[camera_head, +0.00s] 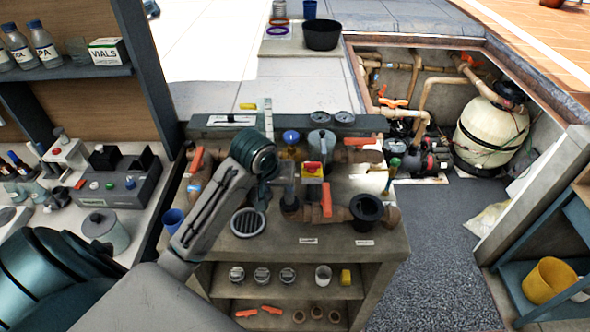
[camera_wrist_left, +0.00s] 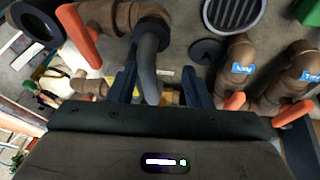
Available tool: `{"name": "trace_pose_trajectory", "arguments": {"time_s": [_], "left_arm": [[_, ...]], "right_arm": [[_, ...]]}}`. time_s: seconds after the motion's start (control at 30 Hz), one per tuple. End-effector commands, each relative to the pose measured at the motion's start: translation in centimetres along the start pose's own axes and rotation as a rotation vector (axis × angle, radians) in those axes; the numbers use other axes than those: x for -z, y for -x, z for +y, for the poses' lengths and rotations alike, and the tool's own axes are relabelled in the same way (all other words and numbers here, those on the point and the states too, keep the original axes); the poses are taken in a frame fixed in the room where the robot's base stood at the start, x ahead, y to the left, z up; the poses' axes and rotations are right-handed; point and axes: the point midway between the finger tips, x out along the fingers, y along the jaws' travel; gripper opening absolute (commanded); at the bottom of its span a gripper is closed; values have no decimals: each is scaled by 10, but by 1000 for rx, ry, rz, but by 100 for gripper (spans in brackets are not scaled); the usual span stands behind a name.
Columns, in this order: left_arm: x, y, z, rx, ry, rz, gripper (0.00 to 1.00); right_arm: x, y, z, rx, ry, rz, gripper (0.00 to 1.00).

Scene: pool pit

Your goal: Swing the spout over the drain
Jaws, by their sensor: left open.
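The spout (camera_wrist_left: 149,68), a grey curved pipe, comes out of a brown pipe fitting in the left wrist view. My left gripper (camera_wrist_left: 160,66) is open, with one finger on each side of the spout; I cannot tell whether either touches it. The drain (camera_wrist_left: 232,12), a round slotted grate, lies up and to the right of the spout in that view. In the head view the drain (camera_head: 248,222) is set in the bench top, below my left gripper (camera_head: 280,178). My arm and gripper hide much of the spout there. My right gripper is not in view.
Brown pipes with orange valve handles (camera_head: 326,199) crowd the bench (camera_head: 350,260) around the gripper. A black cup-like fitting (camera_head: 366,210) stands to the right. A blue cup (camera_head: 173,220) is left of the drain. A grey control box (camera_head: 122,186) sits on the left counter.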

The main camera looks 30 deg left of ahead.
Motion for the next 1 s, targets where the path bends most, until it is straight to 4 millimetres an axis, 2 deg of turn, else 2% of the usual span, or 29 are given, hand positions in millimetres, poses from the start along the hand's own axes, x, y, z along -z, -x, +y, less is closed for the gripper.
{"name": "trace_pose_trajectory", "arguments": {"time_s": [0.03,0.13,0.2,0.37,0.47,0.8,1.0], "left_arm": [[20,12,1,0,33,15,45],[45,30,2,0,91,21,45],[57,40,2,-1,121,25,45],[68,47,1,0,153,24,45],[68,39,2,-2,155,22,45],[69,-23,2,-1,154,20,45],[70,-49,2,-1,153,23,45]], "right_arm": [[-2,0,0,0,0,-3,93],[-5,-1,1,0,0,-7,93],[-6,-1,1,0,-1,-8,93],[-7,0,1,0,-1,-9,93],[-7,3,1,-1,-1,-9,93],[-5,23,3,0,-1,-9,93],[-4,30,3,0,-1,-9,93]]}}
